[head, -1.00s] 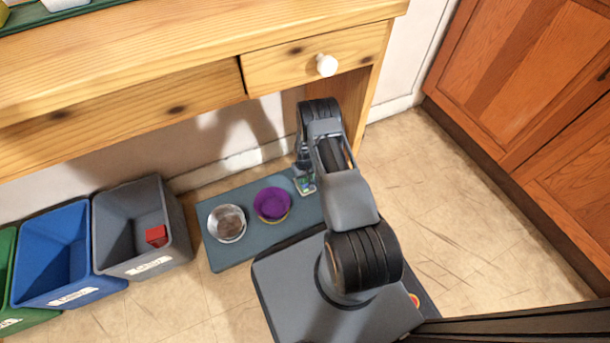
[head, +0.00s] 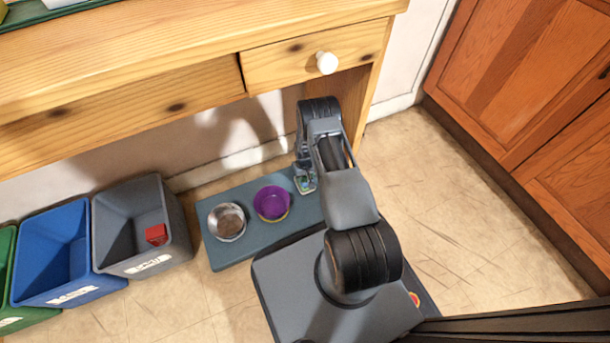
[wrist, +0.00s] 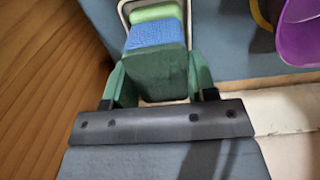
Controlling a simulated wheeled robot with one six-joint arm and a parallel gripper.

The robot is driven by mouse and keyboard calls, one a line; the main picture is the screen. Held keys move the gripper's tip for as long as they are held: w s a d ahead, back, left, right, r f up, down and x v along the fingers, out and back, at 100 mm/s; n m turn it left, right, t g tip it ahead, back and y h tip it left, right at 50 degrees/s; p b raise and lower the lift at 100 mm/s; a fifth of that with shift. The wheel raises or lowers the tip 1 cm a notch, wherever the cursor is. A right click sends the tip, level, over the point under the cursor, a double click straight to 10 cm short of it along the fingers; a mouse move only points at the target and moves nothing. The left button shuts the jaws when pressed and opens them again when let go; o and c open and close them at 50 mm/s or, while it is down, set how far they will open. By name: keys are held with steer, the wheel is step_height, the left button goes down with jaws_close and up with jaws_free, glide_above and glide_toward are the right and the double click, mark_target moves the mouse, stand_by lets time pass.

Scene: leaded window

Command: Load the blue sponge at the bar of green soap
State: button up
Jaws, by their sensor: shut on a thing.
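In the wrist view the blue sponge (wrist: 156,34) lies between my gripper's (wrist: 158,76) two green fingers. A dark green block, seemingly the sponge's scouring face, is toward the camera, with the blue part beyond it. My gripper is shut on it. The bar of green soap (wrist: 157,13) is just beyond the blue part, close against it; I cannot tell if they touch. A pale wire-like rim (wrist: 124,12) runs around the soap and sponge. In the head view my gripper (head: 306,184) is low over the mat's right end, and the sponge and soap are mostly hidden.
The blue-grey mat (head: 222,258) holds a metal bowl (head: 227,222) and a purple bowl (head: 271,203), left of my gripper. A wooden desk (head: 180,75) overhangs behind. Grey (head: 116,222), blue (head: 55,250) and green bins stand left. The floor to the right is clear.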

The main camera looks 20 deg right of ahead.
steer(key=shift+f+b, duration=0.45)
steer(key=shift+b, duration=0.1)
stand_by(1.5)
steer(key=shift+r+p, duration=2.35)
steer(key=shift+r, duration=1.2)
